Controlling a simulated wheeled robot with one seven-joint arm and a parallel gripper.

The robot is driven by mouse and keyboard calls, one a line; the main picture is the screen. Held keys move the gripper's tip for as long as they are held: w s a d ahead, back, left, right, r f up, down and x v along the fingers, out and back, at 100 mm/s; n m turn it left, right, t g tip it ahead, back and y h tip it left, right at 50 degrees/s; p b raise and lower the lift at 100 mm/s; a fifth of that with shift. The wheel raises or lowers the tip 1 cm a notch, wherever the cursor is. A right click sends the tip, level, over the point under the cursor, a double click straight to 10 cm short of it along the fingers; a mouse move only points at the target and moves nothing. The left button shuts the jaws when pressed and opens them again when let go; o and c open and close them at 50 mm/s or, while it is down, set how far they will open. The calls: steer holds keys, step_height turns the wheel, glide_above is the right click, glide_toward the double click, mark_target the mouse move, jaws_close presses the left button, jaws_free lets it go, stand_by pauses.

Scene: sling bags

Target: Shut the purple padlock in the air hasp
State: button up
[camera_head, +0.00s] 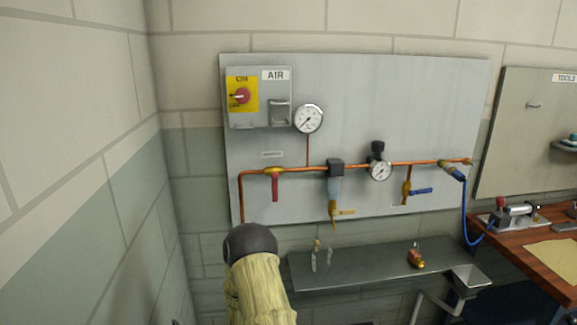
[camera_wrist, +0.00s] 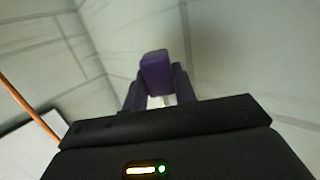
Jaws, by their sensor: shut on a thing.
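The purple padlock (camera_wrist: 155,68) shows in the wrist view as a purple block between the two dark fingers of my gripper (camera_wrist: 158,88). My gripper is shut on it. A small pale part shows below the block between the fingers; whether it is the shackle I cannot tell. In the head view, a grey box on the wall panel carries the AIR label (camera_head: 275,75). A grey hasp-like fitting (camera_head: 280,112) sits below that label, beside a red knob (camera_head: 241,96) on a yellow plate. My gripper is not clearly visible in the head view, and the padlock appears apart from the hasp.
A copper pipe (camera_head: 225,172) with valves and gauges runs across the panel (camera_head: 420,90). A grey shelf (camera_head: 350,268) below bears small fittings. A wooden bench (camera_head: 530,250) with a blue hose stands at right. A wall closes the left side.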

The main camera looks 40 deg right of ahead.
steer(key=shift+s+r, duration=0.1)
steer(key=w+d+r+m+h+p, duration=0.1)
steer(key=d+r+m+h+p, duration=0.15)
steer(key=d+r+p, duration=0.85)
steer(key=w+d+r+m+h+p, duration=0.2)
steer(key=d+r+h, duration=0.35)
steer(key=r, duration=1.05)
steer(key=s+d+r+m+h+p, duration=0.1)
steer(key=s+d+r+p, duration=0.1)
steer(key=r, duration=0.6)
steer(key=s+d+r+m+g+h+p, duration=0.1)
steer(key=s+d+r+m+h+p, duration=0.1)
steer(key=d+r, duration=0.5)
steer(key=s+d+r+m+h+p, duration=0.2)
steer(key=s+d+r+p, duration=0.2)
steer(key=r, duration=0.7)
steer(key=shift+s+d+g+p, duration=0.25)
steer(key=shift+d+g+p, duration=0.05)
steer(key=shift+d+p, duration=0.35)
steer(key=shift+f+b, duration=0.1)
steer(key=shift+b, duration=0.45)
steer(key=x, duration=0.5)
steer(key=shift+w+d+r, duration=0.15)
steer(key=shift+w+r, duration=0.05)
steer(key=shift+b, duration=1)
